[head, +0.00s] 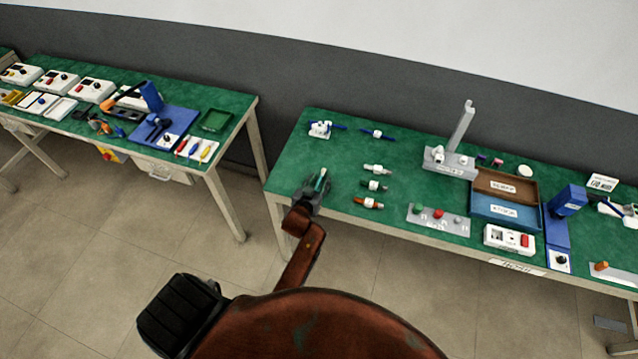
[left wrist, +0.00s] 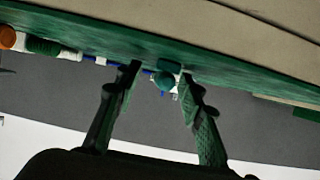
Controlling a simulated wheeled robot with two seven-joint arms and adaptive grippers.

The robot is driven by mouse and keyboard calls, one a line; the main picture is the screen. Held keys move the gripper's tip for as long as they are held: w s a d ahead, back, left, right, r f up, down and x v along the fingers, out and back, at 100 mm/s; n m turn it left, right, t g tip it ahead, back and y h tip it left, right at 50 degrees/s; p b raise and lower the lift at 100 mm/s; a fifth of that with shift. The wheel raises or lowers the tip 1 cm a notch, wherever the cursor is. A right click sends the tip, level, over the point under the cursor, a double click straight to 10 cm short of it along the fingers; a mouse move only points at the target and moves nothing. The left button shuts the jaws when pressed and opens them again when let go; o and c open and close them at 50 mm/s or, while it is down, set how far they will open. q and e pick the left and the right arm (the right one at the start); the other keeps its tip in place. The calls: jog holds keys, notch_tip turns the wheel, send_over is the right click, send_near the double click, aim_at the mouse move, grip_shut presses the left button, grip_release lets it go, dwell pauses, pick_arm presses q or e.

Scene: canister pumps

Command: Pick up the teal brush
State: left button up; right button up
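The teal brush (head: 321,180) is at the front left corner of the right-hand green table. My left gripper (head: 314,189) is at that corner, right by the brush, and partly hides it. In the left wrist view, which is upside down, the brush's teal end (left wrist: 166,79) shows between the two fingertips of my left gripper (left wrist: 161,75). The fingers are apart, with a clear gap on the left side of the brush. Whether the right finger touches it I cannot tell. My right gripper is not in view.
A white brush (head: 377,169), a green brush (head: 374,185) and an orange brush (head: 368,202) lie to the right. Blue-handled items (head: 377,133) lie farther back. A grey button plate (head: 438,219) and trays (head: 502,211) stand farther right. Green tabletop around the brush is clear.

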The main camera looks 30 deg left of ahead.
pick_arm(q)
jog(key=shift+c, duration=0.3)
grip_shut()
